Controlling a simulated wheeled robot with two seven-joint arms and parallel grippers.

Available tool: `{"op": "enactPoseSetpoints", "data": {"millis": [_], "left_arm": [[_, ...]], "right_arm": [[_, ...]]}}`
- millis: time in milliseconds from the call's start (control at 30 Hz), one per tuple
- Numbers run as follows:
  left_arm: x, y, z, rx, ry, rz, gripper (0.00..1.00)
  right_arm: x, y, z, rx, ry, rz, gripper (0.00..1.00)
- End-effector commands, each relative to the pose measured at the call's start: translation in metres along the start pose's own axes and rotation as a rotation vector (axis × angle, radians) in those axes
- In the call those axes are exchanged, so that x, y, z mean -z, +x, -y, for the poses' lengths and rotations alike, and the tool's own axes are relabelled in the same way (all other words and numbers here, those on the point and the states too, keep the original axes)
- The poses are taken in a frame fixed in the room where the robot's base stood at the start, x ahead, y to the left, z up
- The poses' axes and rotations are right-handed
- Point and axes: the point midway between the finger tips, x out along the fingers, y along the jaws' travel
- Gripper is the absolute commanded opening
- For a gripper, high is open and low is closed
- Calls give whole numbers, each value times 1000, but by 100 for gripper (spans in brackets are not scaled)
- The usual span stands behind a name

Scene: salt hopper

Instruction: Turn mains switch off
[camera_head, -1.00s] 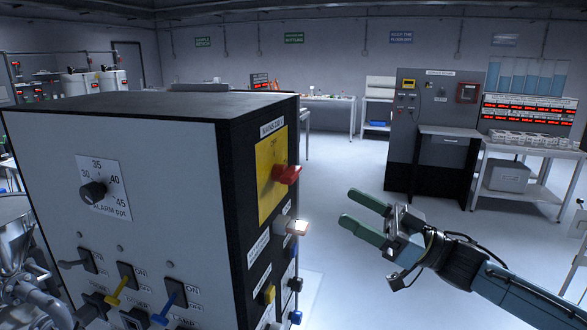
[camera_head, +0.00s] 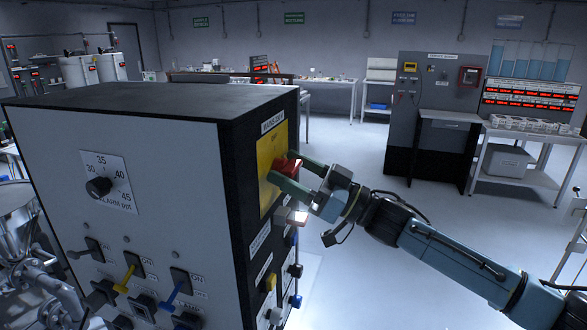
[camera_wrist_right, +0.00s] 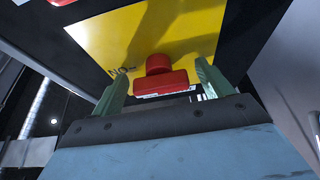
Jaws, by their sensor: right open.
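The mains switch is a red handle (camera_head: 289,167) on a yellow plate (camera_head: 266,186) on the right side of the control cabinet (camera_head: 160,100). My right gripper (camera_head: 286,171) is open at the switch, one finger above the handle and one below. In the right wrist view, the red handle (camera_wrist_right: 160,83) sits between the two green fingers, with small gaps visible on both sides. My left gripper is not in view.
A pale lit button (camera_head: 291,216) sits just below my right gripper. Several coloured knobs and a blue knob (camera_head: 295,301) stick out lower on that side. The cabinet front has an alarm dial (camera_head: 98,187) and toggles. Open floor lies to the right.

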Motion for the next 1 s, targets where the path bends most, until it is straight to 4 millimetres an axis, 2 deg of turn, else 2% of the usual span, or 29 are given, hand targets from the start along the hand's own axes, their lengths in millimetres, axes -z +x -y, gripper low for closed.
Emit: {"op": "enactPoseSetpoints", "data": {"millis": [100,433,767,1000], "left_arm": [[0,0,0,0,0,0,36],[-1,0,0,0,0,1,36],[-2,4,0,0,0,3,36],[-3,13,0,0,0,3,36]], "right_arm": [[0,0,0,0,0,0,77],[0,0,0,0,0,-1,34],[0,0,0,19,-43,-1,34],[-1,0,-1,75,-180,-2,34]]}}
